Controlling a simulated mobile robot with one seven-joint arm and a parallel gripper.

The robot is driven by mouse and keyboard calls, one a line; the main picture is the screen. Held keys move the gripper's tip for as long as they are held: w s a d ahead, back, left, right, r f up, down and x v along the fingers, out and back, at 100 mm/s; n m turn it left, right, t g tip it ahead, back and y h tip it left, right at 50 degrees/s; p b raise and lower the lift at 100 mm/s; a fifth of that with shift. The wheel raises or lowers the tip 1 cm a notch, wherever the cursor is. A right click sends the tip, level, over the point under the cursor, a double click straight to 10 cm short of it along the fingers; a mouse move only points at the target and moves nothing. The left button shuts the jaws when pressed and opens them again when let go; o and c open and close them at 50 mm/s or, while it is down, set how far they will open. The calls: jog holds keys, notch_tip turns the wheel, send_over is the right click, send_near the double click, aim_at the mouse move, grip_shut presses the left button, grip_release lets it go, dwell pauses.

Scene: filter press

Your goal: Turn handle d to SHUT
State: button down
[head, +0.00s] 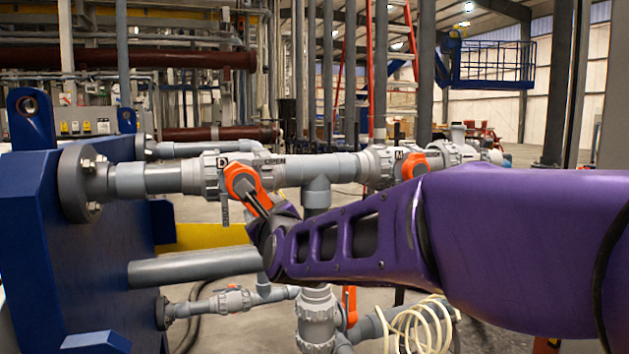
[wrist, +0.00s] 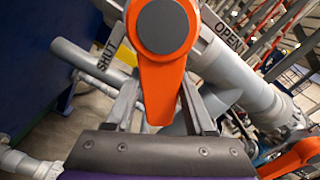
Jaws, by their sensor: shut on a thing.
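Handle d (head: 241,181) is an orange lever on the grey valve marked D (head: 220,161). It points down and to the right, between the OPEN plate (head: 270,161) along the pipe and the SHUT plate (head: 225,211) hanging below. My gripper (head: 261,203) is shut on the lever's lower part. In the wrist view, the handle (wrist: 161,55) with its grey cap lies between my two fingers (wrist: 158,100). The SHUT plate (wrist: 107,53) is left of it and the OPEN plate (wrist: 229,38) is right. The far side of the valve is hidden.
Another orange handle (head: 414,165) sits on the valve marked M to the right, behind my arm. A blue press frame (head: 90,250) stands at the left. A grey pipe (head: 195,267) and a smaller orange-handled valve (head: 232,299) lie below.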

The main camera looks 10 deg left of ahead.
jog(key=a+m, duration=0.1)
jog(key=s+f+m, duration=0.1)
jog(key=m, duration=0.1)
jog(key=shift+s+a+f, duration=0.1)
jog(key=shift+a, duration=0.3)
jog(key=a+m, duration=0.1)
jog(key=m, duration=0.1)
jog(key=s+m, duration=0.1)
jog(key=shift+a+m, duration=0.35)
jog(key=shift+m, duration=0.05)
jog(key=shift+c, duration=1.2)
grip_release()
jog(key=shift+a, duration=0.1)
jog(key=v, duration=0.7)
jog(key=shift+r, duration=0.3)
